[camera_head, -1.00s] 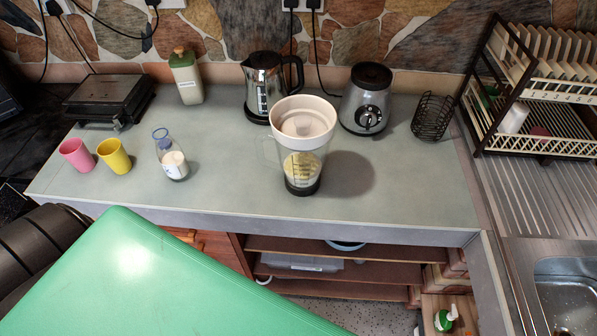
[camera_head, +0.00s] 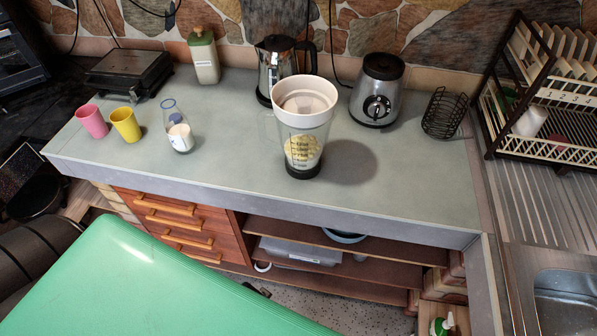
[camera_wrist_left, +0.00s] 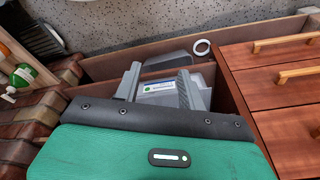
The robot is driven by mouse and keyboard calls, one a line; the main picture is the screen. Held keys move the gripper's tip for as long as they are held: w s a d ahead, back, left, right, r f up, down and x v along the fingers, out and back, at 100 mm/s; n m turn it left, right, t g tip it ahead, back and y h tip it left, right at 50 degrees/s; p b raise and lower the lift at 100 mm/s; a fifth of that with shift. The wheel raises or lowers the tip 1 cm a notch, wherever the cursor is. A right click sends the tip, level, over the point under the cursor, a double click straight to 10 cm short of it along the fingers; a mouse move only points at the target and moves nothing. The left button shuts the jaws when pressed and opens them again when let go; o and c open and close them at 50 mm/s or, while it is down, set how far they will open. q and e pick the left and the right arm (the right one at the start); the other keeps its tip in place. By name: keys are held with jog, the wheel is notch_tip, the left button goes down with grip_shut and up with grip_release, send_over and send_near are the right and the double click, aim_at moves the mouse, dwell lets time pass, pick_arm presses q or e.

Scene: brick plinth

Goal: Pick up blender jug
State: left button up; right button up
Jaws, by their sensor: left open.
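The blender jug (camera_head: 304,120) stands upright on the grey counter near its front edge. It is clear with measuring marks, a wide cream top, a dark base and pale yellow contents. The blender's motor base (camera_head: 377,92), silver with a black top and a dial, stands behind it to the right. My left gripper (camera_wrist_left: 160,82) shows in the left wrist view, with its two fingers apart and nothing between them. It points toward the shelves under the counter, away from the jug. The jug is not in the wrist view. My right gripper is not in view.
A kettle (camera_head: 278,66) stands close behind the jug. A milk bottle (camera_head: 178,128), yellow cup (camera_head: 125,125) and pink cup (camera_head: 92,121) are to the left. A wire holder (camera_head: 443,113) and dish rack (camera_head: 548,100) are to the right. Drawers (camera_head: 172,222) and open shelves lie below the counter.

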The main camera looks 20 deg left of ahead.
pick_arm(q)
jog(key=w+a+r+n+t+b, duration=0.1)
jog(key=w+r+t, duration=0.15)
jog(key=r, duration=0.75)
jog(key=w+r+t+b, duration=0.1)
jog(key=w+r, duration=0.3)
jog(key=r, duration=0.6)
jog(key=n+t+y, duration=0.4)
jog(key=t+y, duration=0.1)
jog(key=t, duration=0.7)
send_near(262, 136)
jog(key=shift+g, duration=0.25)
jog(key=p+x, duration=0.1)
jog(key=x, duration=0.4)
jog(key=shift+w+f, duration=0.1)
jog(key=shift+w, duration=0.3)
jog(key=p+x, duration=0.1)
jog(key=x, duration=0.2)
jog(key=p+x, duration=0.1)
jog(key=shift+w+a+r+p, duration=0.2)
jog(key=shift+w+r+p, duration=0.1)
jog(key=shift+p, duration=0.05)
jog(key=shift+w+f, duration=0.1)
jog(key=shift+w, duration=0.2)
